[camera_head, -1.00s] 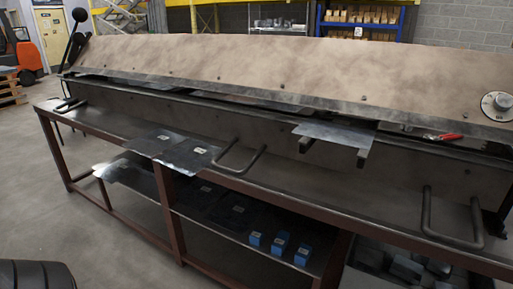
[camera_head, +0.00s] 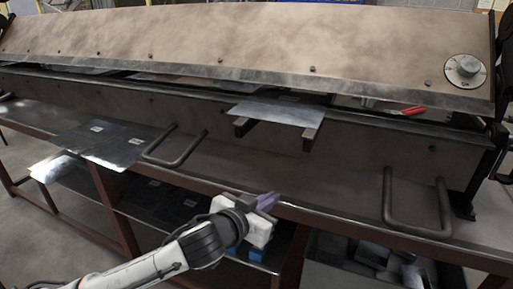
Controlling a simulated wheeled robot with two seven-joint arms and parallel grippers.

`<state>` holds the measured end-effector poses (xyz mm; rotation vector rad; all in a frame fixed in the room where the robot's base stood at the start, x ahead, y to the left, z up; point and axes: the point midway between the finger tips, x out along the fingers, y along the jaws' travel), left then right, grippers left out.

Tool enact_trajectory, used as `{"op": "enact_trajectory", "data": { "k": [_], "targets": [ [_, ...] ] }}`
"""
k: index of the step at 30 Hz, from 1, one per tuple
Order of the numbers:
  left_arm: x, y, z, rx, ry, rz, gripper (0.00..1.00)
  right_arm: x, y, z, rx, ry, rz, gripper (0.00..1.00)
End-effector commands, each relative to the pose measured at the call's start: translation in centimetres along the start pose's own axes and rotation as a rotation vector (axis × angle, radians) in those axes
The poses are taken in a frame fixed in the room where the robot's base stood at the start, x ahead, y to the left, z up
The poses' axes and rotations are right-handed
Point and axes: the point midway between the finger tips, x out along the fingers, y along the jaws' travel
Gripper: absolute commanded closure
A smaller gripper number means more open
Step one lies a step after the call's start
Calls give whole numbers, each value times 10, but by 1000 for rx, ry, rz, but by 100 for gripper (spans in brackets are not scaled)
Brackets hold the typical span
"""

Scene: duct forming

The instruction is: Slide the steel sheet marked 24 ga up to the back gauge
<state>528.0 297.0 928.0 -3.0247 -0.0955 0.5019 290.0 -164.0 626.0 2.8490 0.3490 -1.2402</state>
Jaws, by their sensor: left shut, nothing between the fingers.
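A pale steel sheet (camera_head: 278,112) lies on two dark support arms, its far edge at the long gap of the folding machine. I see no readable mark on it. Two more sheets lie on the front ledge at left, a dark one (camera_head: 78,137) and a shinier one (camera_head: 120,151), each with a small label too small to read. Which sheet is 24 ga I cannot tell. The back gauge cannot be made out. My left gripper (camera_head: 267,201) is shut and empty, in front of the ledge and below the supported sheet. My right gripper is out of view.
The machine's beam (camera_head: 240,45) spans the back. Bent bar handles stick out at the middle (camera_head: 176,160) and right (camera_head: 418,228). A red-handled tool (camera_head: 408,111) lies by the gap. A lower shelf with dark sheets (camera_head: 150,190) sits beneath the ledge.

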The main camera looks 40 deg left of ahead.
Motion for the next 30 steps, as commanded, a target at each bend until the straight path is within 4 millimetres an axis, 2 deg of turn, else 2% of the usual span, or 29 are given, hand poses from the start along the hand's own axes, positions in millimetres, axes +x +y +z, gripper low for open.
{"op": "enact_trajectory", "data": {
  "k": [1,3,6,9,12,16,24,30],
  "targets": [
    [-1,-14,-33,-5,74,-38,100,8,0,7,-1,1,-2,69],
    [-8,-29,-72,-33,153,-84,100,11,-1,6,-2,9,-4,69],
    [-22,-46,-112,-71,241,-132,100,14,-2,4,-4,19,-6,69],
    [-32,-55,-135,-97,295,-159,100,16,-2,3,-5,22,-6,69],
    [-33,-60,-146,-110,318,-172,100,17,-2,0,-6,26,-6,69],
    [-21,-64,-153,-114,322,-175,100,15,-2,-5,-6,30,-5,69],
    [5,-68,-160,-114,319,-173,100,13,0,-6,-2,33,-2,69],
    [8,-69,-159,-114,318,-172,100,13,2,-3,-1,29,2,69]
  ]
}}
